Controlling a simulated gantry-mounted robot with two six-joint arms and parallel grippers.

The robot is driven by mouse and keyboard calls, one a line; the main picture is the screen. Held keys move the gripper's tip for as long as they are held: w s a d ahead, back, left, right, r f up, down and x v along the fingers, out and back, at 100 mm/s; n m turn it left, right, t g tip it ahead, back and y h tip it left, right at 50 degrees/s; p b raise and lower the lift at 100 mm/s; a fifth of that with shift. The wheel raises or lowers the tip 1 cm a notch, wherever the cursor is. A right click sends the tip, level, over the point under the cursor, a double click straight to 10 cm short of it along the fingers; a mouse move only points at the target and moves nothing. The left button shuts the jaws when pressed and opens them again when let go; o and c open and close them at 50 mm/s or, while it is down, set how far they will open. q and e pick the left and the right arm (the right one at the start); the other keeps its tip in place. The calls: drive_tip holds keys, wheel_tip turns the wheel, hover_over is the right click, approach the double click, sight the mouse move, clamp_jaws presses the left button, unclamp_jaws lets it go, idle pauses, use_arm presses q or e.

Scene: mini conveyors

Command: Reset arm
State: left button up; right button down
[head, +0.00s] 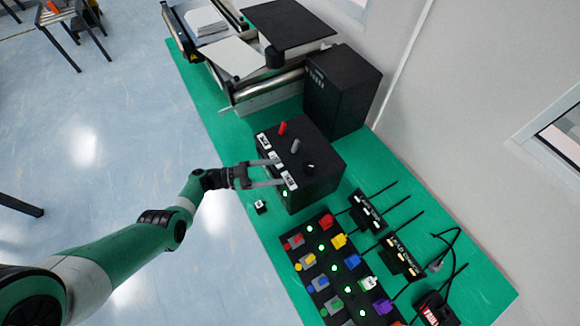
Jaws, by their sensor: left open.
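My left arm comes in from the lower left. My left gripper (277,172) is open, its two fingers pointing right, with nothing seen between them. It is at the front of a black control box (322,160) that has a red switch, a grey switch, a black knob on top and white labels along its edge. I cannot tell whether the fingertips touch the box. A green light shows on the box just below the gripper. My right gripper is not in the view.
A dark panel (322,228) with several coloured plugs and green lights lies in front on the green table (489,290). Black router-like boxes (401,257) with antennas stand beside it. A small black part (261,207) lies near the table edge. A conveyor (268,93) and black cabinet (341,90) stand behind.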

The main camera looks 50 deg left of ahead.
use_arm(q)
drive_tip(key=shift+s+a, duration=0.15)
drive_tip(key=shift+s, duration=0.2)
idle(0.3)
